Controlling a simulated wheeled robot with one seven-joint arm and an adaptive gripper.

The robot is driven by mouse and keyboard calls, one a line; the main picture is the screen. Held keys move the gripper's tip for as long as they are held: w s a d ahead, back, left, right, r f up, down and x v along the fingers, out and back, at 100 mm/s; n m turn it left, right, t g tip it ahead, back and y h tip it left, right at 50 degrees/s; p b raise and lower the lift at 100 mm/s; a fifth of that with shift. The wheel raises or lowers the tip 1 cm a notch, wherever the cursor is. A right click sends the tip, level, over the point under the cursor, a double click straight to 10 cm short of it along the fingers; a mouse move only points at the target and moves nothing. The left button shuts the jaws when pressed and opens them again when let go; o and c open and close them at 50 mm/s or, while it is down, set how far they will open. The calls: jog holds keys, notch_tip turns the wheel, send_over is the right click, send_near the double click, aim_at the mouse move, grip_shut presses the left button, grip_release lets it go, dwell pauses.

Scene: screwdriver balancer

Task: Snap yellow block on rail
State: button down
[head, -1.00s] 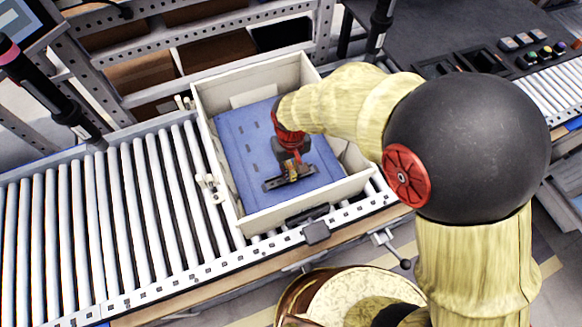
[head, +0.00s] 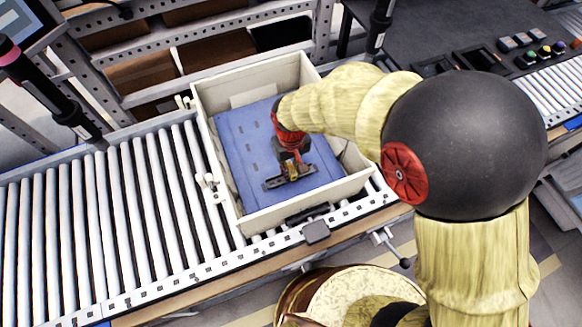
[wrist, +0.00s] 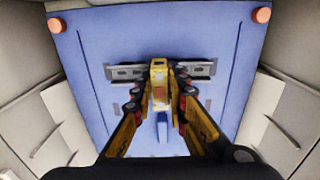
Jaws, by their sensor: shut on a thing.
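The rail (head: 270,184) is a dark grey slotted strip lying across the blue panel inside the white crate. It also shows near the top of the wrist view (wrist: 123,72), on both sides of the yellow block. The yellow block (wrist: 158,74) is upright between my fingertips and overlaps the middle of the rail. I cannot tell whether it is seated on the rail or just above it. My gripper (wrist: 160,92) is shut on the block, with a finger at each side. In the head view my gripper (head: 291,164) points down over the rail and largely hides the block.
The blue panel (head: 237,150) has several small dark slots. The white crate (head: 205,165) walls surround it closely, and the crate sits on a roller conveyor (head: 90,225). Two orange knobs show at the panel's upper corners in the wrist view (wrist: 57,25).

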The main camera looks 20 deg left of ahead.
jog(key=shift+f, duration=0.85)
dwell(1.7)
jog(key=c, duration=1.7)
grip_release()
jog(key=shift+r, duration=0.1)
notch_tip(320, 180, up, 12)
jog(key=shift+f, duration=0.1)
